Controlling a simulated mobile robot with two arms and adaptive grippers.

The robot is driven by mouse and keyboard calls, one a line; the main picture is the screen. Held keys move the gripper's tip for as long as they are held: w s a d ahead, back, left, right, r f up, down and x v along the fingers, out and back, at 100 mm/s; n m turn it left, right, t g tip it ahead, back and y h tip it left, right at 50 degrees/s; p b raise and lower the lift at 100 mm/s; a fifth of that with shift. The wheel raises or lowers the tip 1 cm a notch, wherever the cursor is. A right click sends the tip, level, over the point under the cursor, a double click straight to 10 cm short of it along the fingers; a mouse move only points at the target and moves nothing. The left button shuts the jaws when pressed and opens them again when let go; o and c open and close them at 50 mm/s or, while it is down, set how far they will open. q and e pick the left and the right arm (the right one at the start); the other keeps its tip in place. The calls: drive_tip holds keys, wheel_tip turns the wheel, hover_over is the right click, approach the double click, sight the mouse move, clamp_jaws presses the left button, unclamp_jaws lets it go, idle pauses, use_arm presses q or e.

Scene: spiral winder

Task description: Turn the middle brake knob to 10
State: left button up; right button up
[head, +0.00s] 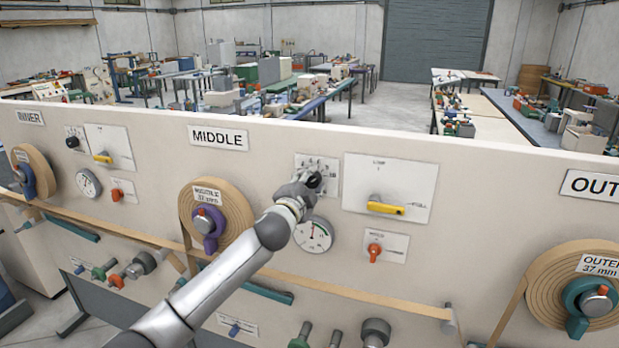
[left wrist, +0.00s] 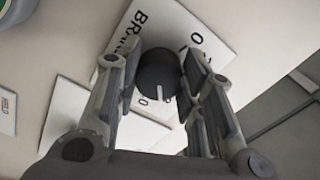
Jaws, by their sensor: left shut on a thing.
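The middle brake knob (head: 315,181) is a dark round knob on a white dial plate (head: 327,163), on the panel right of the MIDDLE sign (head: 218,137). My left gripper (head: 308,184) reaches it from the lower left and hides part of the plate. In the left wrist view the knob (left wrist: 158,74) sits between the two fingers, which are shut on it. A white pointer line shows on the knob's face. Parts of the plate's lettering (left wrist: 139,22) show, but the fingers cover most of the scale, so I cannot read the setting. My right gripper is not in view.
Right of the knob is a plate with a yellow lever (head: 386,206). Below are a round gauge (head: 313,235) and a red knob (head: 375,252). A tape roll (head: 214,218) with a purple hub is at the left. Pegs and rollers stick out lower down.

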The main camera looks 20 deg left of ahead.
use_arm(q)
drive_tip(key=m+p, duration=0.1)
drive_tip(key=m, duration=0.2)
drive_tip(key=shift+r, duration=0.15)
drive_tip(key=shift+m+p, duration=0.55)
drive_tip(key=shift+m, duration=0.25)
drive_tip(key=o, duration=1)
drive_tip(key=shift+o, duration=0.2)
drive_tip(key=s, duration=1.2)
drive_tip(key=shift+a, duration=0.15)
